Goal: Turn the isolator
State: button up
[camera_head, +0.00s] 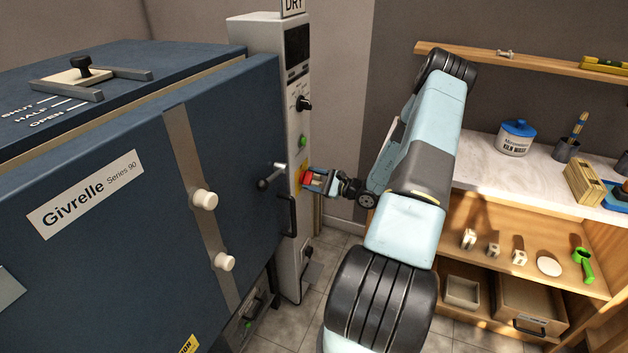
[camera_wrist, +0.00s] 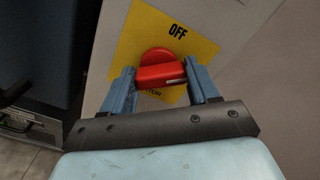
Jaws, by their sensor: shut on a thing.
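The isolator (camera_wrist: 157,57) is a red rotary handle on a yellow plate (camera_wrist: 135,32). "OFF" is printed at the plate's upper right, and lettering below the handle is partly hidden. In the wrist view the handle's grip lies roughly crosswise, its right end a little higher and marked with a pale stripe. My gripper (camera_wrist: 165,82) has one blue finger at each end of the grip and is shut on it. In the head view the red isolator (camera_head: 309,177) shows at the grey control column (camera_head: 290,230), with my gripper (camera_head: 318,181) at it from the right.
A blue kiln (camera_head: 150,190) fills the left, with a door latch lever (camera_head: 270,177) and black handle (camera_head: 290,215) close to my gripper. A black knob (camera_head: 303,103) and green button (camera_head: 303,141) sit above the isolator. A bench (camera_head: 470,165) with jars and tools stands at right.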

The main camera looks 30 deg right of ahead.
jog(key=shift+s+a+f+n, duration=0.1)
jog(key=shift+n, duration=2.45)
jog(key=shift+a+f+n, duration=0.1)
jog(key=shift+n, duration=2.45)
jog(key=shift+f, duration=0.1)
jog(key=o, duration=1.1)
jog(key=shift+c, duration=0.2)
jog(key=v, duration=1.3)
jog(key=shift+s+d, duration=0.25)
jog(key=shift+d, duration=0.05)
